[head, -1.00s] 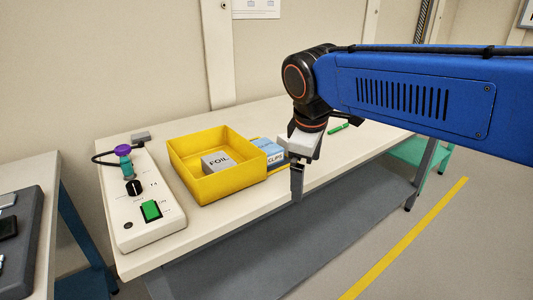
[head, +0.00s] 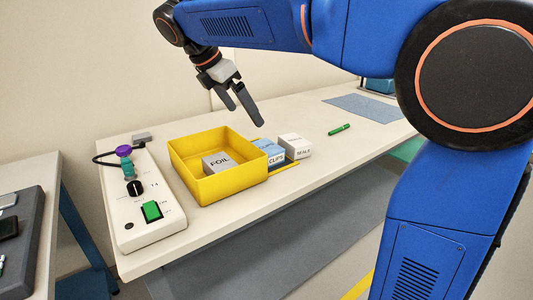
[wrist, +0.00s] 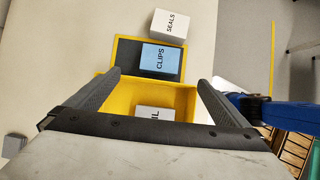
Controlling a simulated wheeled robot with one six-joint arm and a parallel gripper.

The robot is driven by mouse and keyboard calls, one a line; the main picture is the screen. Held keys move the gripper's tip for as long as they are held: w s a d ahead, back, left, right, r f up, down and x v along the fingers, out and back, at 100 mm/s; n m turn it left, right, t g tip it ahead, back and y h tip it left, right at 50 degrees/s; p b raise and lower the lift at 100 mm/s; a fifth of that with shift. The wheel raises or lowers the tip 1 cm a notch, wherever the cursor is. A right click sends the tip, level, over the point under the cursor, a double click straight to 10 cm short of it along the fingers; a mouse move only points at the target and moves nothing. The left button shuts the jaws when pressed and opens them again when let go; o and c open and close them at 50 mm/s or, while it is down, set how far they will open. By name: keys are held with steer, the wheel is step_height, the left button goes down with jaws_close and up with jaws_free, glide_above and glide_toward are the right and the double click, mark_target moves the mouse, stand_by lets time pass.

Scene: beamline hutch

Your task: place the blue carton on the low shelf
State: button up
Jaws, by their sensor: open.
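In the wrist view the blue carton (wrist: 160,57) lies beyond the bin, ahead of my fingers. My gripper (head: 246,116) is open and empty, raised above the back of the yellow bin, with its fingers pointing down. Both fingers also show in the wrist view, apart with nothing between them. The low shelf (head: 290,235), a grey surface, runs under the bench; its visible part is bare.
A yellow bin (head: 223,190) holds a grey FOIL carton (head: 217,163). A white SEALS carton (head: 295,147) stands close right of the blue carton. A green pen (head: 339,129) and a blue-grey mat (head: 362,107) lie farther right. A control box (head: 147,205) is at left.

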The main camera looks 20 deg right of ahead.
mark_target(266, 146)
steer(key=x, duration=1.6)
steer(key=shift+d+f, duration=0.15)
steer(key=shift+f, duration=0.25)
steer(key=shift+c, duration=0.6)
steer(key=c, duration=1.1)
steer(key=shift+c, duration=0.2)
step_height(266, 146, up, 9)
steer(key=shift+w, duration=0.1)
steer(key=shift+r, duration=0.55)
